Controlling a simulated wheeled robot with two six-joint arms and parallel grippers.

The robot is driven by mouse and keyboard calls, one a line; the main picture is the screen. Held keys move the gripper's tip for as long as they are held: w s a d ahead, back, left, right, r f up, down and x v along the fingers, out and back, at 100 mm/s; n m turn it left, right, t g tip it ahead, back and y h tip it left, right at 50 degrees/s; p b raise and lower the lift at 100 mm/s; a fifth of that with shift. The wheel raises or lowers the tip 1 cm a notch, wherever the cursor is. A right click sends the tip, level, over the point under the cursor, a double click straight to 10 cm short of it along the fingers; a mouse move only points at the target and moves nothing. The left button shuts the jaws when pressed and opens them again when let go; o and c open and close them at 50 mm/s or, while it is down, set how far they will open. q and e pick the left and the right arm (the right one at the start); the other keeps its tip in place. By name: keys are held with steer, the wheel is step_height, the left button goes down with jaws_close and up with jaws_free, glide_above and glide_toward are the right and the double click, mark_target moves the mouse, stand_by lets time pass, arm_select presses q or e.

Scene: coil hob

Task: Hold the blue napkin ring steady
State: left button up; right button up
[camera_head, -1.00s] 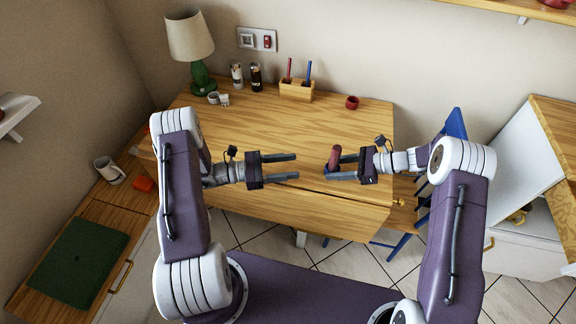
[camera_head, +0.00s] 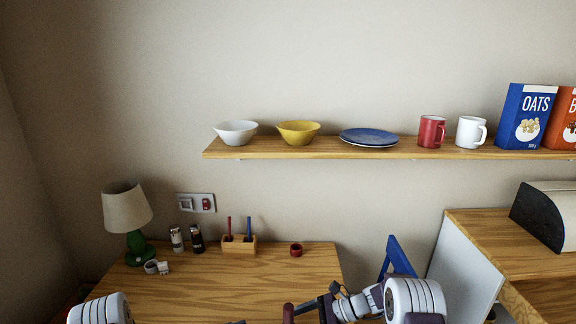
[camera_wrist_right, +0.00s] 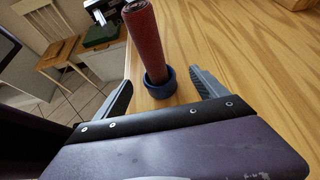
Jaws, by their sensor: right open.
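In the right wrist view, the blue napkin ring (camera_wrist_right: 160,88) sits on the wooden table around the lower end of a dark red roll (camera_wrist_right: 146,40), which leans a little in the picture. My right gripper (camera_wrist_right: 162,78) is open, with one finger on each side of the ring and a gap on both sides. In the head view, the roll (camera_head: 288,312) shows at the bottom edge beside my right gripper (camera_head: 312,307); the blue ring is out of that frame.
The table (camera_head: 220,285) holds a lamp (camera_head: 127,220), two shakers, a wooden holder (camera_head: 239,244) with a red and a blue stick, and a small red ring (camera_head: 296,249). A shelf (camera_head: 300,148) with bowls, a plate, mugs and boxes hangs above.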

arm_select(q)
step_height(320, 180, up, 2)
steer(key=shift+r+p, duration=0.1)
steer(key=shift+p, duration=0.75)
arm_select(e)
steer(key=v, duration=0.5)
steer(key=shift+d+r, duration=0.1)
steer(key=shift+r, duration=0.1)
arm_select(q)
steer(key=shift+r, duration=0.1)
arm_select(e)
steer(key=shift+d+r, duration=0.2)
steer(key=shift+d, duration=0.35)
steer(key=o, duration=0.4)
